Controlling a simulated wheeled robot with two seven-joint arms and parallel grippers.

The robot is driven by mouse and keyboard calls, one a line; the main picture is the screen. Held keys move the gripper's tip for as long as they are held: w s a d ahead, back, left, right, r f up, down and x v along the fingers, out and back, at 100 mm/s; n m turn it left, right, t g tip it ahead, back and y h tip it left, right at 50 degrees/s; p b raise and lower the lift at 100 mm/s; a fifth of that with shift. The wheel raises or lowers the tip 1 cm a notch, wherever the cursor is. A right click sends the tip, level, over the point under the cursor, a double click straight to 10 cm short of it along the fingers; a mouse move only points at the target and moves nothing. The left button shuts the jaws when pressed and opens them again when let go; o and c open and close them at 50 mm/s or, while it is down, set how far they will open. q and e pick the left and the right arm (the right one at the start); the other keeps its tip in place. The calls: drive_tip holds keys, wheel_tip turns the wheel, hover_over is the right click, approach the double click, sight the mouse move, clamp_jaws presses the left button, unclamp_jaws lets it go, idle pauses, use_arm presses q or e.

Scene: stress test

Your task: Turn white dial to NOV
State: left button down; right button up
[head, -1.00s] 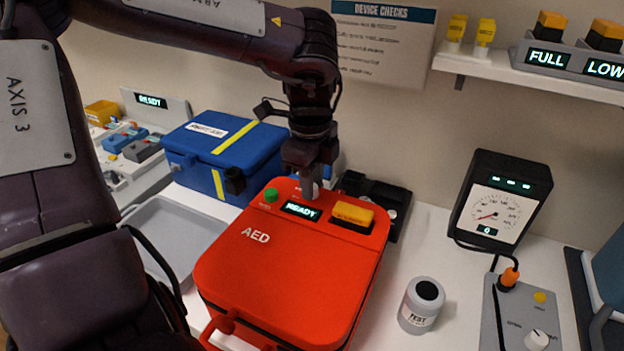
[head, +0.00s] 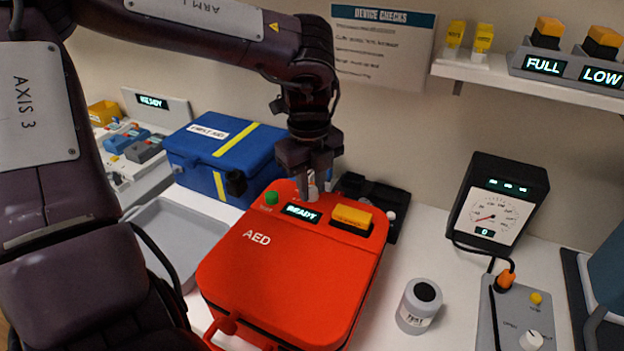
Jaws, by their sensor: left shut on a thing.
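The red AED case (head: 290,262) lies on the white table, with a READY display, a green button and a yellow block on its top. My left gripper (head: 313,190) points down at the back of this top, between the green button and the yellow block. It is shut on a small white dial (head: 313,183) that shows only as a sliver between the fingers. The dial's markings are hidden or too small to read, so I cannot tell where it points. My right gripper is out of view.
A blue first aid box (head: 225,150) stands behind left, beside an empty grey tray (head: 165,240). A black holder (head: 375,195) is close behind the case. A grey jar (head: 419,305), a gauge (head: 497,205) and a grey box with a white knob (head: 531,340) stand right.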

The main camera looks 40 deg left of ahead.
use_arm(q)
drive_tip(key=shift+m+p, duration=0.4)
drive_tip(key=shift+m, duration=1.3)
drive_tip(key=c, duration=1.2)
unclamp_jaws()
drive_tip(key=shift+r, duration=0.1)
wheel_tip(320, 180, up, 8)
drive_tip(key=shift+s+a+f, duration=0.15)
